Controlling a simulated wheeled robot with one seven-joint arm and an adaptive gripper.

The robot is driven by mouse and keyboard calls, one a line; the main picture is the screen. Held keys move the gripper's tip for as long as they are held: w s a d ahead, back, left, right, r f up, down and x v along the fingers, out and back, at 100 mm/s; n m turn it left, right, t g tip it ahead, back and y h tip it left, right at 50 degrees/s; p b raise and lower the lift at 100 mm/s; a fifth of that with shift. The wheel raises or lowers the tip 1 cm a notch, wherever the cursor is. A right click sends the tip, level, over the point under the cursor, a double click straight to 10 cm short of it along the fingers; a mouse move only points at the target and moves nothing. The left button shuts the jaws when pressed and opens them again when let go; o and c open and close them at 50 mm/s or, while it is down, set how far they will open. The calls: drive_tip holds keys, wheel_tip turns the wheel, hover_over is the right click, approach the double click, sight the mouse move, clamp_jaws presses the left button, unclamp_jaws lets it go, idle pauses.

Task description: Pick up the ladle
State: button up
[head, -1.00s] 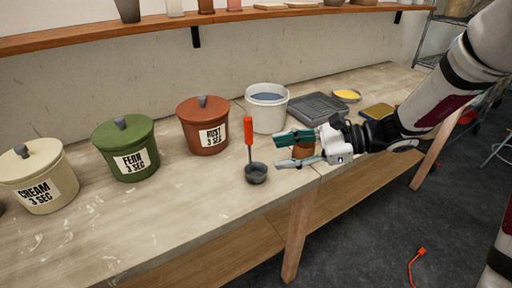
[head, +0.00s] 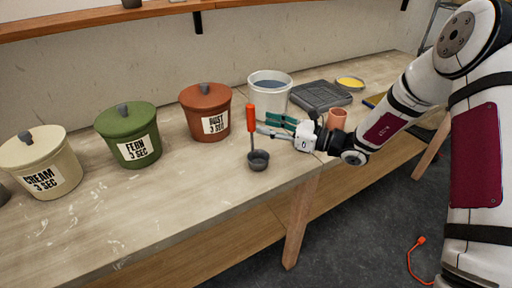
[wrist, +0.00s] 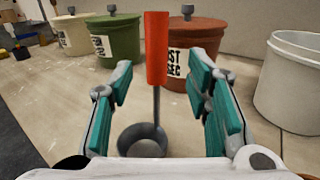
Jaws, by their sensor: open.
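The ladle (head: 251,122) stands upright on the table, with a red-orange handle, a thin grey shaft and a dark grey cup at the bottom. It also shows in the wrist view (wrist: 157,50), its handle and shaft between my two teal fingers. My gripper (head: 267,127) is open, level with the ladle's upper part and just right of it in the head view. In the wrist view my gripper (wrist: 163,105) has a gap on both sides of the shaft. I see no finger touching it.
The rust pot (head: 205,112), green fern pot (head: 128,135) and cream pot (head: 40,160) stand left of the ladle. A white bucket (head: 268,88) is behind it. A grey tray (head: 320,96) and a terracotta cup (head: 337,118) are to the right. The table's front edge is close.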

sight(251, 118)
drive_tip(key=shift+r+p+x, duration=0.2)
drive_tip(key=shift+x, duration=1.25)
drive_tip(key=shift+r+p+x, duration=0.15)
drive_tip(key=shift+r+x, duration=0.05)
drive_tip(key=shift+x, duration=1.25)
drive_tip(key=shift+s, duration=0.2)
clamp_jaws()
